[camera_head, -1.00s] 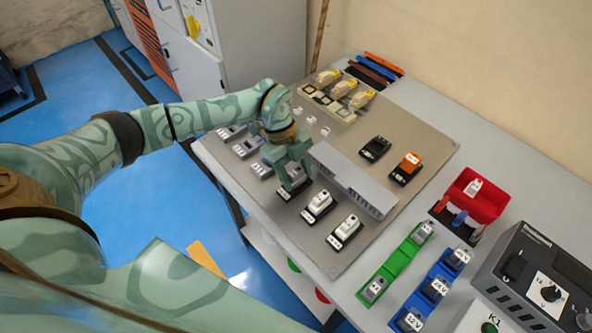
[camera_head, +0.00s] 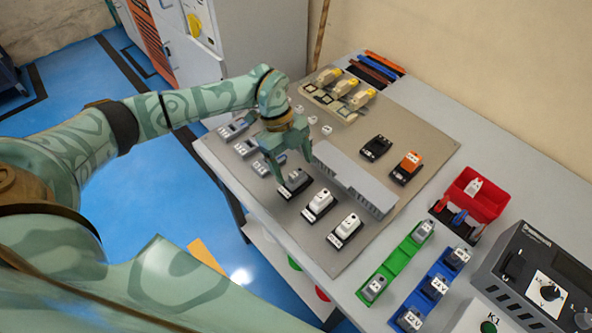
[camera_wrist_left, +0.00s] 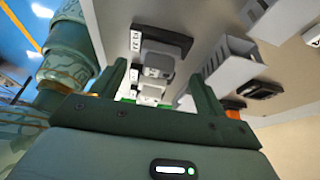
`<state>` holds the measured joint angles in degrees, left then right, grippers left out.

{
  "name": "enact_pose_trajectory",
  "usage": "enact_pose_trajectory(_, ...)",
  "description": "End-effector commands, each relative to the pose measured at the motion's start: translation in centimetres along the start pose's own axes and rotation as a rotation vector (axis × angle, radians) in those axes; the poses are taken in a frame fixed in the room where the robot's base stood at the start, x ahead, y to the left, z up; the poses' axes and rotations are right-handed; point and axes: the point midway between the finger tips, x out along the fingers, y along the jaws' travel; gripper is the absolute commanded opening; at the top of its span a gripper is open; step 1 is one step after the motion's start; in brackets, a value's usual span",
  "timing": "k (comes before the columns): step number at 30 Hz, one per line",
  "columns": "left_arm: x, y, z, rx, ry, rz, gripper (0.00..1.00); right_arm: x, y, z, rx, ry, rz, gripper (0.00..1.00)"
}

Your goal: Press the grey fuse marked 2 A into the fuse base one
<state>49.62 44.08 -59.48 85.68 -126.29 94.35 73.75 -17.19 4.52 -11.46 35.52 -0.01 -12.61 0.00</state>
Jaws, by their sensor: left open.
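A grey fuse (camera_head: 296,177) stands in a black fuse base (camera_head: 290,193), the leftmost of three along the front of the mounting plate. In the left wrist view, a grey block (camera_wrist_left: 157,66) shows at a dark base (camera_wrist_left: 166,40) beyond the fingers. I cannot read its marking or tell how deep it sits. My left gripper (camera_head: 290,160) is open and empty, just above and behind this fuse, apart from it. Its two fingers (camera_wrist_left: 160,92) also show in the left wrist view. My right gripper is not in view.
White fuses (camera_head: 320,200) (camera_head: 347,227) stand in the two neighbouring bases. A grey slotted duct (camera_head: 355,180) runs behind. A green holder (camera_head: 398,258) with two grey fuses, a blue holder (camera_head: 423,304) and a red bin (camera_head: 484,202) lie to the right. Grey blocks (camera_head: 246,147) stand at left.

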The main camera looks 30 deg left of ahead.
Motion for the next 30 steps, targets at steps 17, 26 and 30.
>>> enact_pose_trajectory(17,-12.4,0.0,0.0,0.0,-0.001,-0.001,0.74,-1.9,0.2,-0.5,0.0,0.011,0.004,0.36)
enact_pose_trajectory(26,-12.7,0.0,0.0,0.0,0.0,0.0,0.74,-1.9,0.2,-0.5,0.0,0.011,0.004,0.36)
enact_pose_trajectory(30,-12.7,0.0,0.0,0.0,0.0,0.0,0.74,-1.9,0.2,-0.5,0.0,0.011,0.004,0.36)
